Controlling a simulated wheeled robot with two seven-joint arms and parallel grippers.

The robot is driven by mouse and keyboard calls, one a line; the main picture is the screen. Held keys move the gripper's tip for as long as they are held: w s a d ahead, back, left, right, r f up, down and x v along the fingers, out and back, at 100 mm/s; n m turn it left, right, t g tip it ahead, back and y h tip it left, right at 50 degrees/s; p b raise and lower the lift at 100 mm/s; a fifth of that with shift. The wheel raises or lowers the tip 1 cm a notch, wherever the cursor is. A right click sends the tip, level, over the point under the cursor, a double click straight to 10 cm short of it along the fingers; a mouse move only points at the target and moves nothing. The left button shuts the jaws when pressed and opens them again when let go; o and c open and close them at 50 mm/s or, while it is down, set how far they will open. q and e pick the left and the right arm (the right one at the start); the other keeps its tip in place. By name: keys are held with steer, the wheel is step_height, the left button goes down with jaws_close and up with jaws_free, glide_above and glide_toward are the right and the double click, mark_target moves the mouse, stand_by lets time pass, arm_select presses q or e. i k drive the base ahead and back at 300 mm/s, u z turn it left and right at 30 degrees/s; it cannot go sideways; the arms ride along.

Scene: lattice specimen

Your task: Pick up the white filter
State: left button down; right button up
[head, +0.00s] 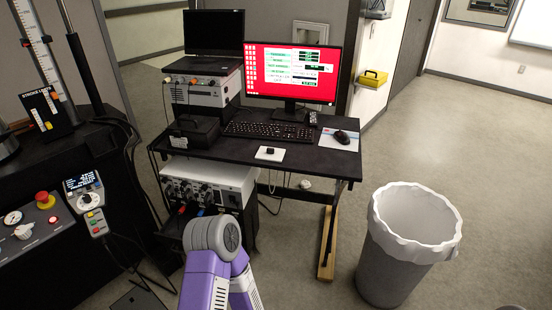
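I cannot pick out a white filter for certain. A small white square with a dark piece on it (270,153) lies near the front edge of the black desk (225,146). A small white object (305,184) shows below the desk, too small to identify. Neither of my grippers is in view. Only a grey and purple part of my own arm shows at the bottom centre, in front of the desk.
A grey bin with a white liner (418,245) stands on the floor right of the desk. A dark machine (60,170) fills the left. Open floor lies at right.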

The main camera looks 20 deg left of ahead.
mark_target(274, 154)
steer(key=u, duration=2)
steer(key=k, duration=0.3)
steer(key=z, duration=1.25)
steer(key=i, duration=0.85)
steer(key=u, duration=0.45)
steer(key=i, duration=0.7)
steer(key=u, duration=0.5)
